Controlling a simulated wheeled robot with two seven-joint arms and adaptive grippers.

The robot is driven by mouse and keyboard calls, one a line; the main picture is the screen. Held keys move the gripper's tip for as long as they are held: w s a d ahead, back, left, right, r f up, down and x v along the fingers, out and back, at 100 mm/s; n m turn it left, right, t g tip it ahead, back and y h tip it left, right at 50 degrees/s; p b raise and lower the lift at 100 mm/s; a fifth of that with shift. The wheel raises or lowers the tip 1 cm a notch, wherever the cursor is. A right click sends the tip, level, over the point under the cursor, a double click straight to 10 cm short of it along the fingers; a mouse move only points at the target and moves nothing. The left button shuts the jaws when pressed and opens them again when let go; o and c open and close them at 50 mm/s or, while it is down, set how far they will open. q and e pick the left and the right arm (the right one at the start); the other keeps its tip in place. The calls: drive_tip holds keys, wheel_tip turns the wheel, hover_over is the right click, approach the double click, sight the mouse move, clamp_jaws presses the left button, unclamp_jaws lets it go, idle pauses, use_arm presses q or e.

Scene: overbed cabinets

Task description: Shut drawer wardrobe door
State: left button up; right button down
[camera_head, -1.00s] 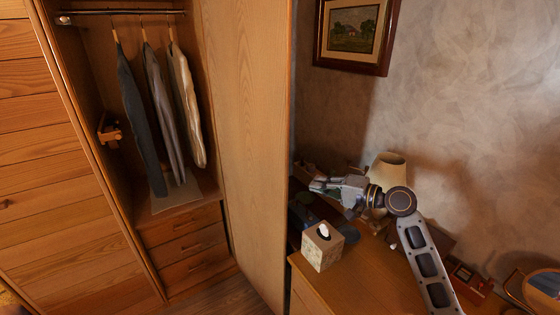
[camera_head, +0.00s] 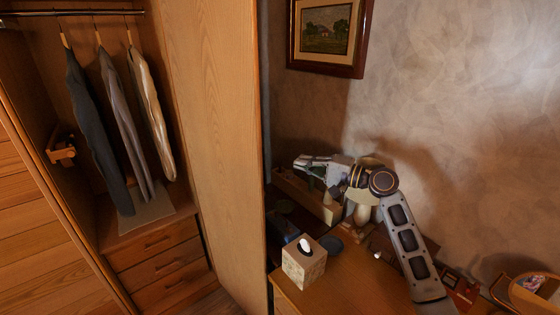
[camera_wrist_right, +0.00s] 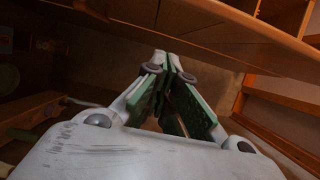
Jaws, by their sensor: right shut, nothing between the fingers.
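The wardrobe door (camera_head: 215,150) is a tall wooden panel standing open at the right side of the wardrobe. Inside the open wardrobe hang several garments (camera_head: 117,130), above three drawers (camera_head: 160,265) that look closed. My right gripper (camera_head: 303,162) is to the right of the door's edge, above the desk, and apart from the door as far as I can tell. In the right wrist view its green-padded fingers (camera_wrist_right: 172,75) meet at the tips with nothing between them. My left gripper is not in view.
A wooden desk (camera_head: 345,290) below my right arm carries a tissue box (camera_head: 304,262), a lamp partly hidden by the arm and a wooden organiser (camera_head: 310,197). A framed picture (camera_head: 328,38) hangs on the wall. A small round-topped item (camera_head: 530,290) is at far right.

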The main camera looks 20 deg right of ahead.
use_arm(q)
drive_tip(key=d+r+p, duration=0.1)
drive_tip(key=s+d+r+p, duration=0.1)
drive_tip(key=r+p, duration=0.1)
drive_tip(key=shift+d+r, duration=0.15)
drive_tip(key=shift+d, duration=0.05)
use_arm(e)
drive_tip(key=w+a, duration=0.5)
drive_tip(key=a, duration=0.5)
drive_tip(key=shift+a, duration=0.2)
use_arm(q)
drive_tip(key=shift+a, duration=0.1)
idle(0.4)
